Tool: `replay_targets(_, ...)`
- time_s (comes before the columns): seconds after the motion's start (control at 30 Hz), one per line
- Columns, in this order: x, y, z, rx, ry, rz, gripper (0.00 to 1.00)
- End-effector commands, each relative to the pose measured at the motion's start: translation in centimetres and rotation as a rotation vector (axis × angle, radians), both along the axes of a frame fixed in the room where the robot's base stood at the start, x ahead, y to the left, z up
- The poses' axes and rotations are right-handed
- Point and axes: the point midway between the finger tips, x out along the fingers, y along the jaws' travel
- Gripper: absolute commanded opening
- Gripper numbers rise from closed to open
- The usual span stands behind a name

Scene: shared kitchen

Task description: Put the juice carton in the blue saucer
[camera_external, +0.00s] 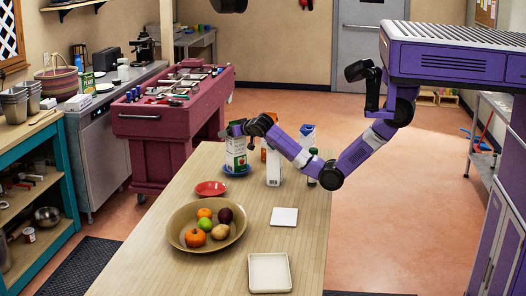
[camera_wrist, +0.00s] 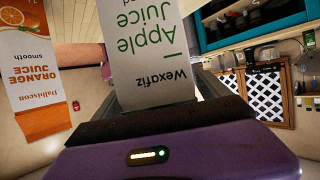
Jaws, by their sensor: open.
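The apple juice carton (camera_external: 236,151), white with green and red, stands upright at the far end of the wooden table. The blue saucer (camera_external: 236,173) shows under its base, and the carton appears to stand in it. My gripper (camera_external: 237,130) is open at the carton's top. In the wrist view the apple juice carton (camera_wrist: 150,50) appears upside down, close in front of my gripper, with its lettering facing the camera. Its base and the saucer are not clear in that view.
An orange juice carton (camera_wrist: 32,75) is close by on the left of the wrist view. A red saucer (camera_external: 211,188) and fruit bowl (camera_external: 183,236) are nearer the camera.

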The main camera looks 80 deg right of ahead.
Motion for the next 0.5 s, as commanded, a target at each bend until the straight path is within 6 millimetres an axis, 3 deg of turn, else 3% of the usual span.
replay_targets(0.03,0.0,0.0,1.2,-0.001,-0.003,0.000,0.85)
replay_targets(0.17,-1.6,1.7,1.4,0.001,-0.004,0.002,0.85)
replay_targets(0.5,-6.1,6.2,4.1,0.001,-0.004,0.002,0.85)
